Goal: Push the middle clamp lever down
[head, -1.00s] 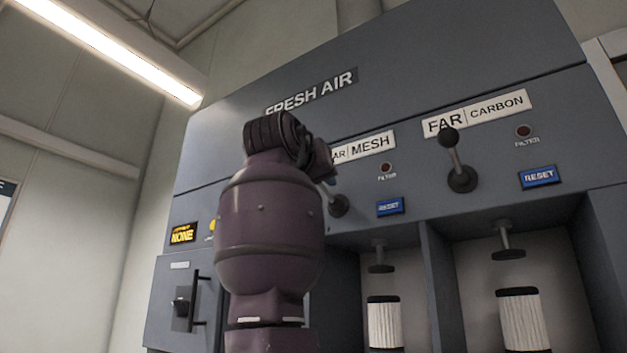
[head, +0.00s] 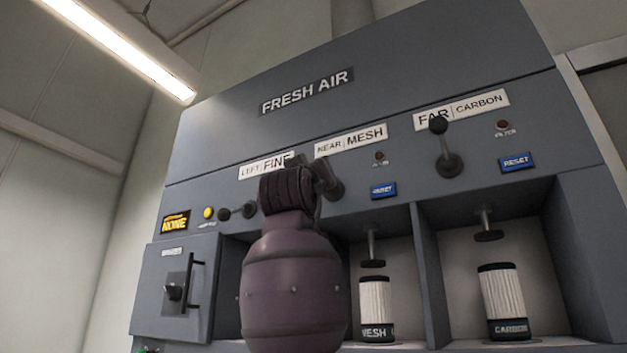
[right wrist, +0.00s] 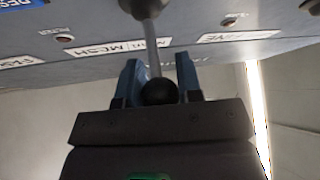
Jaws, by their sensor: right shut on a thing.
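The middle clamp lever sits under the NEAR MESH label (head: 350,140). In the head view my right arm and gripper (head: 328,180) hide most of it. In the right wrist view its grey rod (right wrist: 153,48) runs from the round base to a black ball knob (right wrist: 159,92). The blue fingers of my right gripper (right wrist: 158,72) are on both sides of the knob, shut on it. The lever's exact tilt cannot be told. My left gripper is not in view.
The left lever (head: 240,212) lies sideways under the FINE label. The far lever (head: 443,150) stands up under FAR CARBON. Blue RESET buttons (head: 517,162) are on the panel. Mesh (head: 375,308) and carbon (head: 503,300) filter cartridges stand in bays below.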

